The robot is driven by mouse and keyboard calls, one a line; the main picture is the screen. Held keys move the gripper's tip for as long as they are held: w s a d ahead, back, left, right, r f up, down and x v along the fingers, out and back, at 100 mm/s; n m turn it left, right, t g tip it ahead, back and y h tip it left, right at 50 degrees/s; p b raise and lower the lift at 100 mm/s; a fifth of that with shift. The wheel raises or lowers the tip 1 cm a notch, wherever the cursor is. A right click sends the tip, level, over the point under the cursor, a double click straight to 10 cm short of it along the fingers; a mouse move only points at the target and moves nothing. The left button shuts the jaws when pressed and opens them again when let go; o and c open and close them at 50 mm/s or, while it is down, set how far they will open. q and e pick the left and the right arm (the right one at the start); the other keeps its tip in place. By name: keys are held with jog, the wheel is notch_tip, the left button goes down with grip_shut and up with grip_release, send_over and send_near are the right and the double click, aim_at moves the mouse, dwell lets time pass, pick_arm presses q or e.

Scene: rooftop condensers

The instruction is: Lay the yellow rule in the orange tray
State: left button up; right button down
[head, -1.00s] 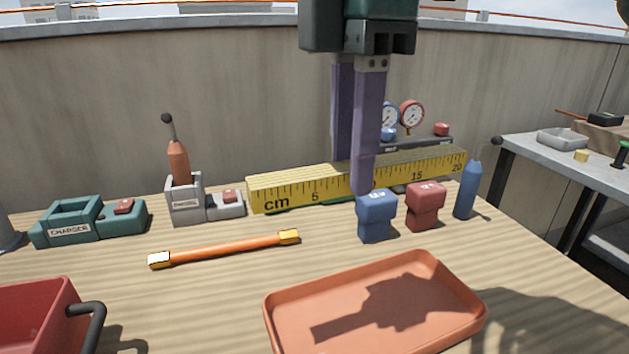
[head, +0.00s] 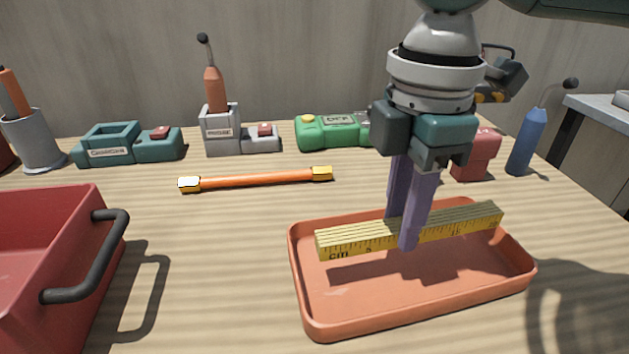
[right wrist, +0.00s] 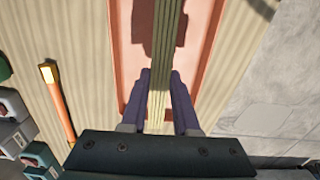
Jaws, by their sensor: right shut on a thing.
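The yellow rule (head: 460,227) is a long folded stick with cm marks. My right gripper (head: 405,232) is shut on it near its middle. The rule is over the orange tray (head: 330,323), roughly along its length, and its shadow falls on the tray floor. It appears held a little above the floor. In the right wrist view the rule (right wrist: 165,60) runs between my two purple fingers, with the tray (right wrist: 124,60) below. My left gripper is not in view.
A red toolbox with a black handle (head: 98,255) stands at the left. An orange rod (head: 255,180) lies behind the tray. Chargers (head: 122,145), a green device (head: 332,132), a red block (head: 475,158) and a blue bottle (head: 528,142) stand at the back.

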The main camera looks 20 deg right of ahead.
aim_at(392, 267)
notch_tip(392, 267, down, 4)
jog(key=shift+f+b, duration=0.25)
jog(key=shift+b, duration=0.25)
jog(key=c, duration=0.7)
grip_release()
jog(key=shift+o, duration=0.2)
